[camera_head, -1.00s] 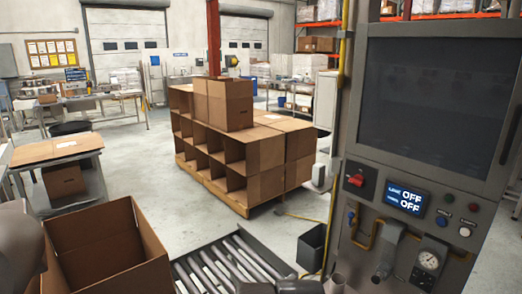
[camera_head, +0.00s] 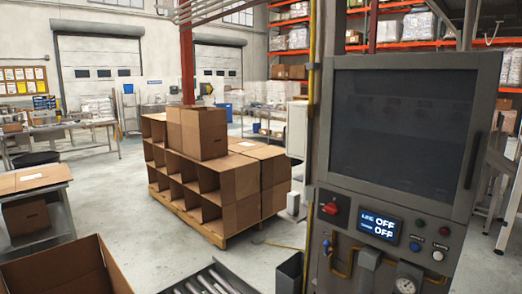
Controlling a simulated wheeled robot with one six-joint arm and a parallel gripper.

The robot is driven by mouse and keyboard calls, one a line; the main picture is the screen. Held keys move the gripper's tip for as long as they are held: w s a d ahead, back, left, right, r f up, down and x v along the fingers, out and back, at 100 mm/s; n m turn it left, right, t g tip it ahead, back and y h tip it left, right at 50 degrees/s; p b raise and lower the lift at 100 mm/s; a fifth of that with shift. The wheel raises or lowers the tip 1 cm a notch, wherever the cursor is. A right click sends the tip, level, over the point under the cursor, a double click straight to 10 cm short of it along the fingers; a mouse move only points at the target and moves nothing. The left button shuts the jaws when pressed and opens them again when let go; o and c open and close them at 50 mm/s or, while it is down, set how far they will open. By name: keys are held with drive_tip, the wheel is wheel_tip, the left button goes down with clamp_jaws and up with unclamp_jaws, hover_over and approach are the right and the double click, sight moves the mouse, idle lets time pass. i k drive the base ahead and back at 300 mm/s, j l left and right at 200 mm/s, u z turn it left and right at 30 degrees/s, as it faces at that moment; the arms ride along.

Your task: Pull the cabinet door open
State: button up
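The grey metal cabinet (camera_head: 445,215) stands on the right, facing me at an angle. Its door (camera_head: 401,128) has a large dark window in a grey frame and looks shut. A dark vertical handle (camera_head: 473,160) runs along the door's right side. Below the door are a lit panel (camera_head: 380,227) reading OFF, a red switch (camera_head: 330,208), small buttons and a round gauge (camera_head: 405,285) cut by the bottom edge. My gripper is not in view.
A roller conveyor (camera_head: 212,281) and a grey bin (camera_head: 290,272) are at the bottom, left of the cabinet. An open carton (camera_head: 60,268) is at lower left. Stacked cartons (camera_head: 240,192) stand on a pallet mid-floor. A metal frame (camera_head: 497,165) stands right of the cabinet.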

sight(393, 134)
drive_tip(key=z, duration=1.2)
